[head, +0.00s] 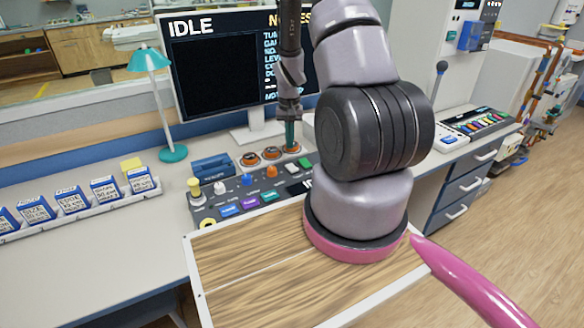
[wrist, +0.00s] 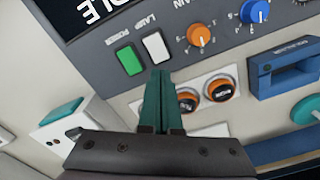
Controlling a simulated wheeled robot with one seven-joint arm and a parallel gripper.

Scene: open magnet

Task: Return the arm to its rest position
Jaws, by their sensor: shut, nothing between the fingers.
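My arm rises from a pink-ringed base on the wooden board (head: 250,262) in the head view. It is bent forward, with the forearm hanging down over the desk. My gripper (head: 290,140) points down, its teal fingers together and empty. The fingertips are at the rightmost of the orange-rimmed round buttons behind the control panel; I cannot tell if they touch it. In the wrist view my gripper (wrist: 160,82) shows its fingers closed, next to two orange buttons (wrist: 221,90). What lies under the fingers is hidden.
The control panel (head: 225,192) with knobs and switches lies close to the fingers. A monitor (head: 215,75) reading IDLE stands behind my gripper. A teal lamp (head: 150,60) and a row of labelled boxes (head: 72,200) are at left. A lever (head: 438,80) stands at right.

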